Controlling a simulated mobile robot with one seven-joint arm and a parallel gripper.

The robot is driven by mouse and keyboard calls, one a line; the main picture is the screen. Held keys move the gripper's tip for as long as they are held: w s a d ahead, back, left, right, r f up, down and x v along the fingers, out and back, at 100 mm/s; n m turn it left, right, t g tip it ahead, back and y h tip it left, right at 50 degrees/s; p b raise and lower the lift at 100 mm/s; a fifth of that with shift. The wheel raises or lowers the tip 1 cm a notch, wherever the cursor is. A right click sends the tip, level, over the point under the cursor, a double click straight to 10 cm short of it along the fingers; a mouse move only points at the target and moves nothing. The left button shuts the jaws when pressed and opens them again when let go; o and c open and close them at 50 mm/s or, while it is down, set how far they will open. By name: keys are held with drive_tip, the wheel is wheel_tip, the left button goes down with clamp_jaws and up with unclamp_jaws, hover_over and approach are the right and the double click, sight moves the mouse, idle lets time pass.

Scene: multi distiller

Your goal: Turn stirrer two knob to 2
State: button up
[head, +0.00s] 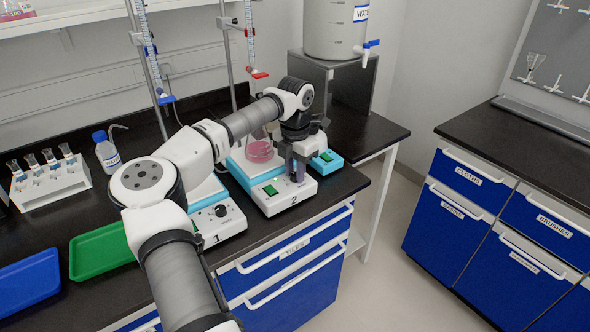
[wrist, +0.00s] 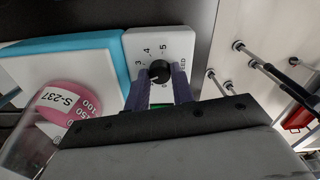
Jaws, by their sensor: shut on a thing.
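Stirrer two (head: 285,197) is a white and blue unit marked "2" at the right end of the black bench. Its black knob (wrist: 159,71) shows in the wrist view, with 3, 4 and 5 printed around it. My gripper (wrist: 161,78) has its two fingers on either side of the knob and is shut on it. In the head view my gripper (head: 299,170) hides the knob. I cannot tell which number the knob points to. A flask (head: 259,151) with pink liquid stands on stirrer two; the wrist view shows its label "S-237" (wrist: 62,98).
Stirrer one (head: 222,217) stands left of stirrer two, partly behind my arm. Burette stands (head: 150,65) rise behind them. A water tank (head: 332,28) stands at the back right. Green (head: 100,251) and blue (head: 27,281) trays, a bottle (head: 106,152) and a vial rack (head: 50,186) are at left.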

sight(295, 174)
drive_tip(key=shift+r, duration=0.1)
idle(0.3)
drive_tip(key=o, duration=1)
wheel_tip(295, 174, up, 14)
drive_tip(key=b, duration=0.2)
